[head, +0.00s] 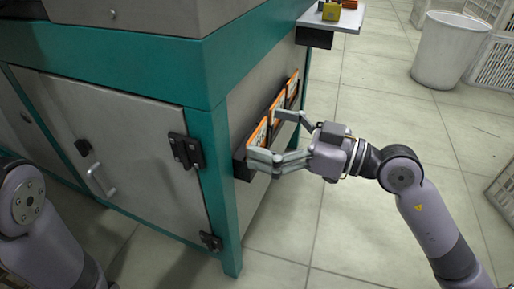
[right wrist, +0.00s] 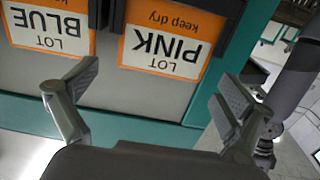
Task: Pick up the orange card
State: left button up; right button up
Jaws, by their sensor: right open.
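Several orange-edged cards stand in dark holders on the side of the cabinet. The nearest card (head: 258,134) appears to be the one reading "LOT PINK, keep dry" (right wrist: 163,45), upside down in the right wrist view. Left of it there is an orange and white card reading "LOT BLUE" (right wrist: 47,25); in the head view it seems to be the middle card (head: 275,108). My right gripper (head: 274,137) is open and empty, facing the holders. In the right wrist view its fingers (right wrist: 152,95) stand apart, with the PINK card beyond the gap. My left gripper is out of view.
The grey and teal cabinet (head: 217,180) fills the left. A small shelf (head: 335,20) with yellow and red objects juts out at the top. A white bin (head: 450,50) and white crates (head: 495,65) stand at the right. The tiled floor between is clear.

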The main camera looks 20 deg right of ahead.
jog(key=shift+c, duration=0.5)
jog(key=c, duration=0.9)
jog(key=shift+c, duration=0.2)
